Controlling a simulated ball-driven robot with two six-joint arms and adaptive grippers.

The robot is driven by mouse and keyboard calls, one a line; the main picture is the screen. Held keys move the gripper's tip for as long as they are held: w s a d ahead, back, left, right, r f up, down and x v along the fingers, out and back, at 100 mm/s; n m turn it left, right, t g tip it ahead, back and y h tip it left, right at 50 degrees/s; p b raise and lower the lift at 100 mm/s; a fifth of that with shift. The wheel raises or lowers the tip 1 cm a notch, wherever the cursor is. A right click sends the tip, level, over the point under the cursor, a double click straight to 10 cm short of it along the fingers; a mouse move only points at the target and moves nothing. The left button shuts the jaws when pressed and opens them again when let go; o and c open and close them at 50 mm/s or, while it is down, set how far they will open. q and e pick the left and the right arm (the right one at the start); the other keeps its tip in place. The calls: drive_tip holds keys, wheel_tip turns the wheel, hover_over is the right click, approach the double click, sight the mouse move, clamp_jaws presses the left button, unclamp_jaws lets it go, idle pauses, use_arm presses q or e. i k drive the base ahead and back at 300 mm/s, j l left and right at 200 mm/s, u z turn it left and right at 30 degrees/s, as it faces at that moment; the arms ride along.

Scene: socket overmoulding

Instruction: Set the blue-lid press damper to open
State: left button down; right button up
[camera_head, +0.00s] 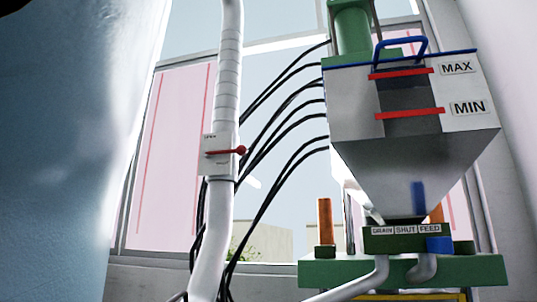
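The damper (217,157) is a white box on the white vertical duct (228,75), left of the press hopper. Its red lever (226,152) lies nearly level across the box, with the round knob at the right end. Small labels sit above and below the lever; the upper seems to read OPEN, the lower is too small to read surely. The grey press hopper (352,110) has a blue lid (456,52) with a blue handle, and MAX and MIN marks. Neither of my grippers is in view, and nothing touches the lever.
Black cables (283,112) run behind the duct to the hopper. A green press base (403,270) with a DRAIN/SHUT/FEED label (405,230) stands below the hopper. A large pale blue curved surface (60,150) fills the left side. Windows are behind.

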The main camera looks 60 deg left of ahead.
sight(241, 150)
drive_tip(key=u, duration=2.7)
